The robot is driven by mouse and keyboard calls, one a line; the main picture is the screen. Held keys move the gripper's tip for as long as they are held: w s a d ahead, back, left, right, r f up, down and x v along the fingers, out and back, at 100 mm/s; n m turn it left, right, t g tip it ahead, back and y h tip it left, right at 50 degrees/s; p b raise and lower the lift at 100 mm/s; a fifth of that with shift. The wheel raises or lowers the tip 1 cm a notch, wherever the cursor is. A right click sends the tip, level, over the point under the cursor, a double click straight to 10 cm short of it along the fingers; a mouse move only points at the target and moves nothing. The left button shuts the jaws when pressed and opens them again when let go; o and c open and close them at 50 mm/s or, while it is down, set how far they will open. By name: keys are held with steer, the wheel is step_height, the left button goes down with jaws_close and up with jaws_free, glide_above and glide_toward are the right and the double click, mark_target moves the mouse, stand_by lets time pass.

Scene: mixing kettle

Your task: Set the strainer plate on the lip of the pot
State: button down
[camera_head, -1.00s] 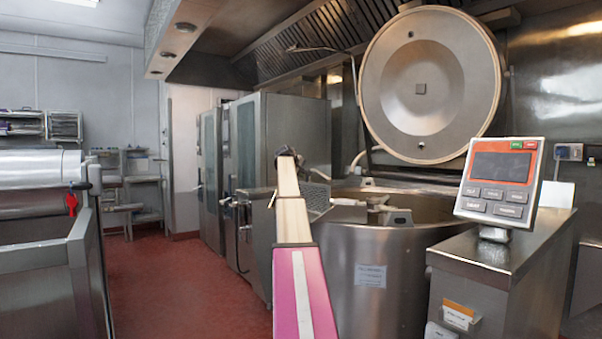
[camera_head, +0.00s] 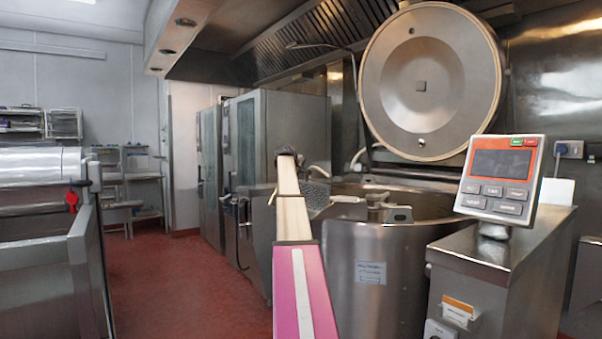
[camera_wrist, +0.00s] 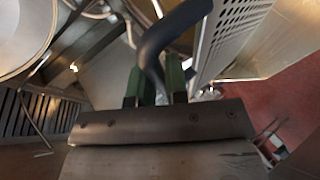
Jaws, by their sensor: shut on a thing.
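The pot is the large steel kettle (camera_head: 372,285), with its round lid (camera_head: 425,85) raised behind it. In the wrist view my gripper (camera_wrist: 158,80) has its green fingers shut on the dark curved handle (camera_wrist: 152,45) of the strainer plate. The perforated strainer plate (camera_wrist: 236,32) stands steeply tilted to the right of the fingers in that view. In the head view a small part of the strainer plate (camera_head: 318,194) shows at the pot's left rim, partly behind my arm. I cannot tell whether it touches the lip. The fingers are not clear in the head view.
A control panel (camera_head: 500,178) stands on a steel pedestal right of the pot. Tall steel cabinets (camera_head: 282,135) stand behind and left. A steel unit (camera_head: 45,245) is at the far left. Red floor (camera_head: 185,280) lies open between.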

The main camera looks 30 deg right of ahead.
steer(key=shift+r, duration=0.1)
steer(key=c, duration=0.5)
jaws_free()
steer(key=shift+f, duration=0.2)
steer(key=shift+c, duration=0.5)
steer(key=shift+s+a, duration=0.1)
steer(key=shift+a, duration=0.05)
steer(key=shift+o, duration=0.3)
steer(key=shift+a, duration=0.1)
steer(key=shift+o, duration=1.1)
steer(key=shift+s+a+r, duration=0.25)
steer(key=shift+o, duration=0.4)
steer(key=shift+s+a+r, duration=0.1)
steer(key=shift+a, duration=0.05)
steer(key=shift+v, duration=2.8)
